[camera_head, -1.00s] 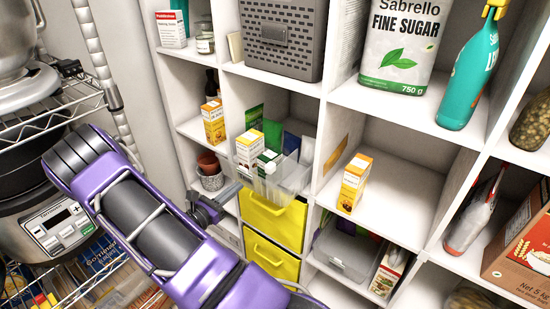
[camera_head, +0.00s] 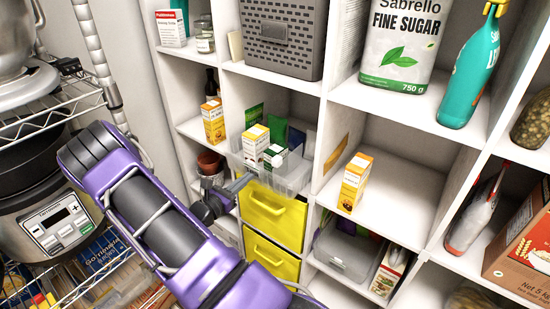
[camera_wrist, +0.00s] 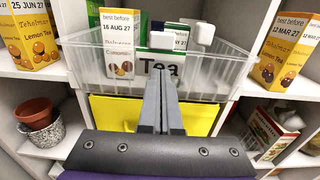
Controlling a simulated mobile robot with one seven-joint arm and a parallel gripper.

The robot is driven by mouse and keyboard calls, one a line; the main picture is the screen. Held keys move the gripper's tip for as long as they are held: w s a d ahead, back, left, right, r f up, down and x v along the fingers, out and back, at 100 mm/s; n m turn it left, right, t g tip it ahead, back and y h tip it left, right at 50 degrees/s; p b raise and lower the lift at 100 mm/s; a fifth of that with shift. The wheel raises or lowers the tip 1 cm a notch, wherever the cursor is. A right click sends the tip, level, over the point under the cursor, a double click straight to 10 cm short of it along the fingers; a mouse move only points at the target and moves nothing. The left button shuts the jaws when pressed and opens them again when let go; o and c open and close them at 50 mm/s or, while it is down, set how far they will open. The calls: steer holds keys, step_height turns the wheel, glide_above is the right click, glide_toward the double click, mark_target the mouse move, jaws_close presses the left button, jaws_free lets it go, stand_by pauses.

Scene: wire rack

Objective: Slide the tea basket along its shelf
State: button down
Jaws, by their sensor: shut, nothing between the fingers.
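The tea basket is a clear plastic bin with a "Tea" label (camera_wrist: 165,68). It stands in a cubby above the yellow drawers, its front wall (camera_head: 290,185) facing out, and holds boxes and packets of tea. In the wrist view its rim (camera_wrist: 80,40) spans most of the upper picture. My gripper (camera_wrist: 161,72) is shut and empty. In the head view my gripper (camera_head: 246,180) is in front of the basket.
Yellow drawers (camera_head: 272,215) are below the basket. A lemon tea box (camera_head: 354,182) stands in the cubby to the right, another (camera_head: 213,121) to the left. Cubby dividers flank the basket. A wire rack (camera_head: 60,110) is at the left.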

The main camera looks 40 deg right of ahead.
steer(key=shift+w+d+b, duration=0.25)
steer(key=shift+d+b, duration=0.05)
steer(key=shift+d, duration=1.4)
steer(key=shift+w+d+b, duration=0.2)
steer(key=shift+d+b, duration=0.05)
steer(key=shift+d, duration=1.45)
steer(key=a+p, duration=0.1)
steer(key=a, duration=0.6)
steer(key=shift+s, duration=0.45)
steer(key=shift+a, duration=0.2)
